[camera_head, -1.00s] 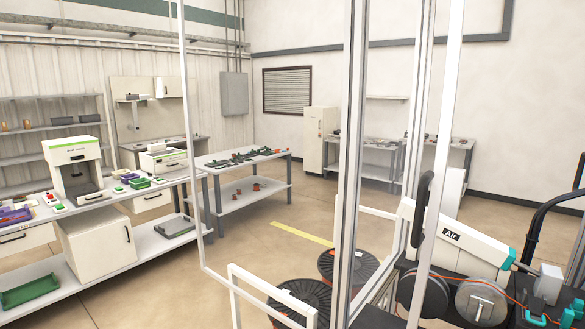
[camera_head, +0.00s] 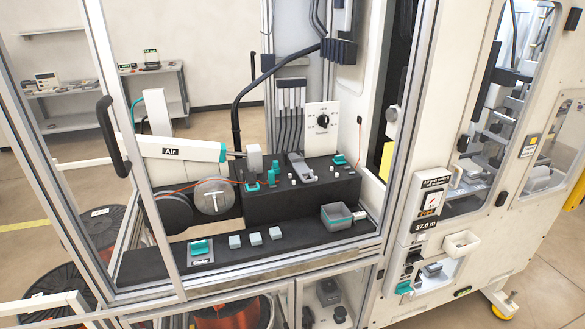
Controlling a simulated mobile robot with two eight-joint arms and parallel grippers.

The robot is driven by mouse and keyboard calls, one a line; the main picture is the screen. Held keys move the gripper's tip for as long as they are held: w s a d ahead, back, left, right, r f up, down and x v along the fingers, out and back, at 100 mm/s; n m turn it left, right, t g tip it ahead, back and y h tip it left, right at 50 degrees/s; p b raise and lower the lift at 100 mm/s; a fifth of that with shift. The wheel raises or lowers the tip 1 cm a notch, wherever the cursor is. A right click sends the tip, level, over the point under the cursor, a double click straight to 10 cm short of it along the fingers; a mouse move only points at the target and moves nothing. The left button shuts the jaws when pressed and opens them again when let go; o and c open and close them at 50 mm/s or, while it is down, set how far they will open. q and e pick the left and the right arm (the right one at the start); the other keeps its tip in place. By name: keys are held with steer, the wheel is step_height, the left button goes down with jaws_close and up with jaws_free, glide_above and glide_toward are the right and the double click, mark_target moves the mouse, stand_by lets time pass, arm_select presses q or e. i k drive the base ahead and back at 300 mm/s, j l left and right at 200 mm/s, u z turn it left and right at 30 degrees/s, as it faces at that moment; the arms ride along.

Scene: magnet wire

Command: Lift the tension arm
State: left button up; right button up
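A white tapered arm-like body (camera_head: 180,150) labelled "Air", with a teal band at its right end, lies nearly level inside the machine frame. I cannot tell for certain that it is the tension arm. Below it are a grey disc-shaped wheel (camera_head: 213,197) and a darker wheel (camera_head: 173,213). An orange wire (camera_head: 193,186) runs past them toward the black block (camera_head: 300,197). Neither of my grippers is in view.
An aluminium frame (camera_head: 97,140) with a black door handle (camera_head: 111,136) stands in front at the left. Black wire spools (camera_head: 60,280) sit on the floor at the left. A white cabinet (camera_head: 440,190) with a "37.0 m" display fills the right.

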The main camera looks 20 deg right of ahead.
mark_target(302, 169)
steer(key=z, duration=0.95)
